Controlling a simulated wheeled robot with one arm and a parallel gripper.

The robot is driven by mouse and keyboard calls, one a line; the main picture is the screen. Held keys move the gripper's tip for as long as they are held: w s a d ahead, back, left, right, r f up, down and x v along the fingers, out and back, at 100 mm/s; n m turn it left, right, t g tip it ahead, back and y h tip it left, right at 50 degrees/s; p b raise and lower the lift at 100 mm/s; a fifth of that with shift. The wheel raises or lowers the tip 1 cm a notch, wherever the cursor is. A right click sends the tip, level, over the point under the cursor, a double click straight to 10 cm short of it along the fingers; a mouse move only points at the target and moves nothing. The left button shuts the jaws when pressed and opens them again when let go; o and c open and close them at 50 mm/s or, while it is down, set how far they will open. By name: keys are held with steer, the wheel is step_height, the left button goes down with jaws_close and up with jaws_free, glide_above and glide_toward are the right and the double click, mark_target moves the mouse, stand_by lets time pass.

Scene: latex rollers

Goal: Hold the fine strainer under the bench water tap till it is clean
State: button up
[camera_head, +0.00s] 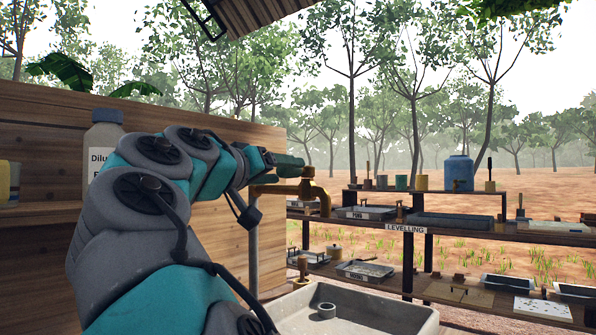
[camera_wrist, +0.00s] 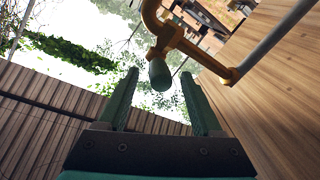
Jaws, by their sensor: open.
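The brass water tap (camera_head: 306,190) stands on a grey pipe beside the wooden wall, its spout pointing down over a pale sink (camera_head: 400,318). In the wrist view the tap (camera_wrist: 180,45) has a green-tipped handle whose end shows between my fingertips. My gripper (camera_head: 290,165) is at the top of the tap in the head view. In the wrist view my gripper (camera_wrist: 158,75) is open, with a finger on each side of the handle end; contact cannot be told. A small grey round item (camera_head: 325,310) lies in the sink; I cannot tell whether it is the fine strainer.
A labelled bottle (camera_head: 103,135) stands on a wooden shelf at left, partly behind my arm. A rack marked LEVELLING (camera_head: 405,228) holds several trays at right. A blue container (camera_head: 458,173) stands on its top shelf. The wooden wall (camera_head: 215,225) runs close behind my arm.

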mark_target(296, 171)
steer(key=x, duration=0.5)
steer(key=shift+w+d+p, duration=0.2)
steer(key=shift+p, duration=0.1)
